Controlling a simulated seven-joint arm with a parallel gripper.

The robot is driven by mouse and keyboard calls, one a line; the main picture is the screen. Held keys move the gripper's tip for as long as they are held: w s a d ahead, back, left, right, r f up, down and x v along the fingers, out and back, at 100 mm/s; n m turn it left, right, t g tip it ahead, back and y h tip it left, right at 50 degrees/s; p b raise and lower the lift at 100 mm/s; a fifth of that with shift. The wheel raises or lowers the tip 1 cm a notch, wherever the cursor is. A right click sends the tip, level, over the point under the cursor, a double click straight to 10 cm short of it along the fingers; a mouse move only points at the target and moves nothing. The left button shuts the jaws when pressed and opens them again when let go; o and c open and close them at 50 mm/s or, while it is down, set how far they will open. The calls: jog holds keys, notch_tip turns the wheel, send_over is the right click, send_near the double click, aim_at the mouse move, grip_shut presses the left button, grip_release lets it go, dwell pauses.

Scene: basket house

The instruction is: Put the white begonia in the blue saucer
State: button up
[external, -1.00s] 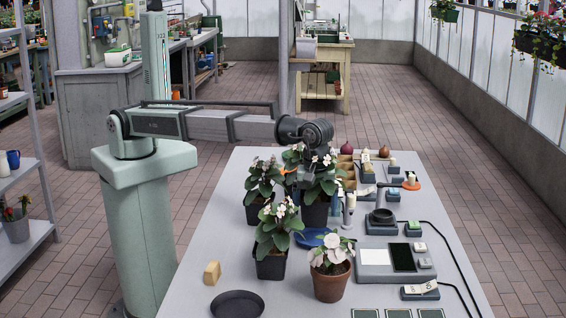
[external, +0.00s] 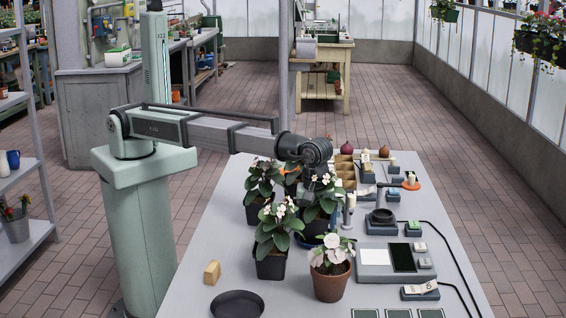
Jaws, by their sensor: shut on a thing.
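My gripper (external: 314,186) points down and is shut on a white-flowered plant, which I take to be the white begonia (external: 328,190), in a dark square pot (external: 317,226). Leaves and the arm hide where the fingers grip. The pot is over the blue saucer (external: 306,241), of which only a dark blue edge shows; I cannot tell whether they touch. Another white-flowered plant (external: 338,250) stands in a terracotta pot (external: 331,282) in front, to the right.
Two more potted plants with pale flowers, one nearer (external: 270,235) and one farther (external: 258,190), stand close on the left. A dark empty saucer (external: 237,304) and a tan block (external: 212,272) lie at the front left. Devices with cables line the right side.

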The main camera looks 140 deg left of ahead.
aim_at(315, 218)
jog(key=o, duration=1)
jog(key=shift+r, duration=0.1)
notch_tip(315, 218, up, 12)
jog(key=shift+r, duration=0.2)
